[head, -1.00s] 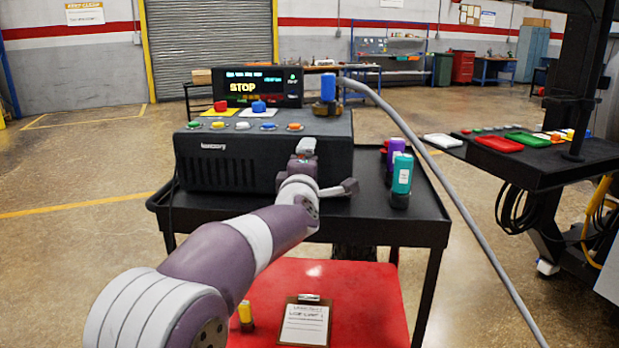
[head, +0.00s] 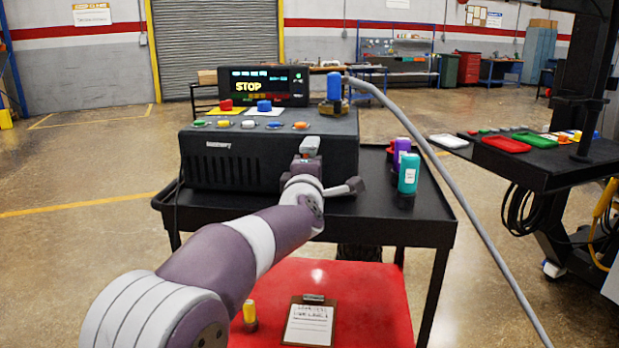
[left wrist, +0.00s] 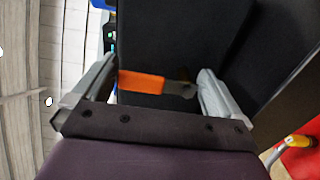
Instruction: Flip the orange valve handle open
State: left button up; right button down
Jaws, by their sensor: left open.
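The orange valve handle (left wrist: 141,82) shows in the left wrist view as a flat orange grip with a dark metal end, lying across the picture in front of a black surface. My left gripper (left wrist: 158,76) is open, with one finger on each side of the handle. The handle's orange end is close to the left finger and its dark end is near the right finger; I cannot tell whether either touches. In the head view my left gripper (head: 309,150) is at the front of the black pump box (head: 232,160), and the handle is hidden there. My right gripper is not in view.
The box stands on a black cart (head: 420,228) with purple and teal bottles (head: 408,175) at its right. A grey hose (head: 440,172) runs down from the blue-capped fitting (head: 334,88). The display (head: 263,87) reads STOP. A red lower shelf (head: 370,300) holds a clipboard (head: 309,325).

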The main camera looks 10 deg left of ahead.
pick_arm(q)
jog(key=s+d, duration=0.1)
jog(key=s, duration=1.1)
jog(key=shift+d, duration=0.25)
